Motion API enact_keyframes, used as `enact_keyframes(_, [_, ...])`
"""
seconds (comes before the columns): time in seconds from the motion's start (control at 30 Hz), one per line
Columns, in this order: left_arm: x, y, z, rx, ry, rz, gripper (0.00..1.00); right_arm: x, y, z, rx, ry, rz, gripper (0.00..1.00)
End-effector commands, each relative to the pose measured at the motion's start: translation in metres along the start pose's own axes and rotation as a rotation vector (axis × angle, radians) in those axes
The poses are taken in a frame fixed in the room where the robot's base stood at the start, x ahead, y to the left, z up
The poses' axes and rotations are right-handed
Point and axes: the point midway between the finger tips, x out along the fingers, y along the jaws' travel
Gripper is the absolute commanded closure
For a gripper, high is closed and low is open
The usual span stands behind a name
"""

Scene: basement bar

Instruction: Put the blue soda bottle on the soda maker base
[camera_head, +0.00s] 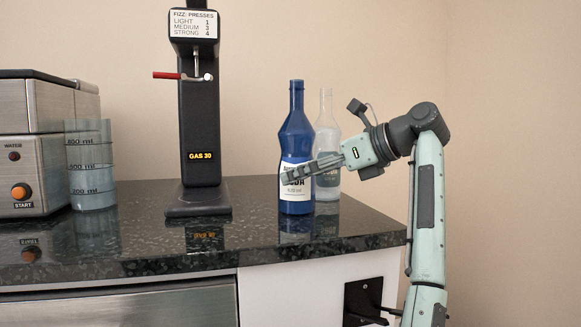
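The blue soda bottle (296,138) stands upright on the dark counter, with a white label round its lower half. The soda maker is a tall black stand, and its flat base (198,208) sits on the counter left of the bottle, with nothing standing on it. My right gripper (300,173) reaches in from the right, and its fingers cross in front of the blue bottle's label. Only one finger outline shows, so I cannot tell whether it is open, shut or touching the bottle. My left gripper is not in view.
A clear bottle (326,112) stands close behind and right of the blue one. The counter (255,235) is clear between the base and the blue bottle.

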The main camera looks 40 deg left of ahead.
Motion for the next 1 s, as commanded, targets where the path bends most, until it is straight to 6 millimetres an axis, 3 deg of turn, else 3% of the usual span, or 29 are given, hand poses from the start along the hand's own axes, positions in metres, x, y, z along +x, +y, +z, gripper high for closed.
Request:
enact_keyframes(0.43, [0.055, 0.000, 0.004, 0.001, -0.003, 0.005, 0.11, 0.000, -0.004, -0.010, 0.008, 0.051, -0.008, 0.60])
enact_keyframes(0.7, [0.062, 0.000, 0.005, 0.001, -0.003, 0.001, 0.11, 0.000, -0.005, -0.014, 0.010, 0.066, -0.010, 0.60])
enact_keyframes(1.0, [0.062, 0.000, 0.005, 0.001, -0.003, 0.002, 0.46, 0.000, -0.005, -0.013, 0.009, 0.064, -0.010, 0.60])
